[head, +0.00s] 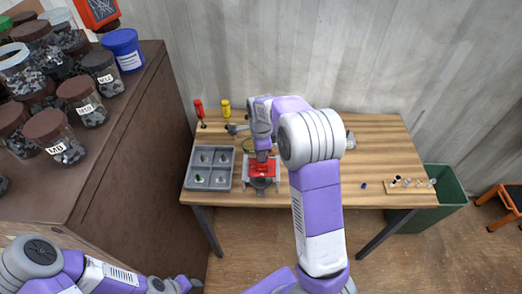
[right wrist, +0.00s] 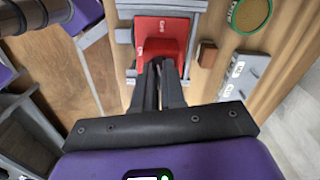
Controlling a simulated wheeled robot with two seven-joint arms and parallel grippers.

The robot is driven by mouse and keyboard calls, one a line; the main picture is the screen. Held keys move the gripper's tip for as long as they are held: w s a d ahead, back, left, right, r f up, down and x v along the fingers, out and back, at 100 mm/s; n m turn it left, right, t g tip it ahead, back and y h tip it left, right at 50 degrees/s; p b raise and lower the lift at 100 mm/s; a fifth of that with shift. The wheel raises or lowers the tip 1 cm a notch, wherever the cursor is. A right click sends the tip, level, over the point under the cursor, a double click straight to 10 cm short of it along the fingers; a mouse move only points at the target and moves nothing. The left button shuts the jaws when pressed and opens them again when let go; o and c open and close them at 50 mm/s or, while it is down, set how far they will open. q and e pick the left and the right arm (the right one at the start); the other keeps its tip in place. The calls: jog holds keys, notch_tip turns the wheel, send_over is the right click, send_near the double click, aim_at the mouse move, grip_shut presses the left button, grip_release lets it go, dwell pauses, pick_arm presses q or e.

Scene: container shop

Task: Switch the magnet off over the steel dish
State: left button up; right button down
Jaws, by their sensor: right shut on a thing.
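The red magnet block (head: 262,168) is near the front edge of the wooden table, with white lettering on it. It also shows in the right wrist view (right wrist: 152,28). My right gripper (head: 262,155) comes down on it from above; its dark fingers (right wrist: 160,72) are close together and shut on the magnet. The exact grip is hidden between the fingers. A round dark grey dish (head: 262,184), apparently the steel dish, shows just in front of the red block. Whether they touch is unclear. My left gripper (head: 182,285) is low at the bottom left, away from the table, its jaws unclear.
A grey compartment tray (head: 209,188) stands left of the magnet. A red screwdriver (head: 199,112) and yellow one (head: 226,110) stand behind. A wooden rack (head: 410,184) with small pieces is at right, beside a green bin (head: 447,190). A brown cabinet (head: 125,140) with jars rises at left.

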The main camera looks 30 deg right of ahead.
jog(key=shift+m+p, duration=0.55)
jog(key=shift+m, duration=0.65)
jog(key=shift+s+d, duration=0.1)
jog(key=c, duration=1.2)
grip_release()
jog(key=shift+r, duration=0.2)
notch_tip(320, 180, up, 7)
jog(key=shift+r, duration=0.1)
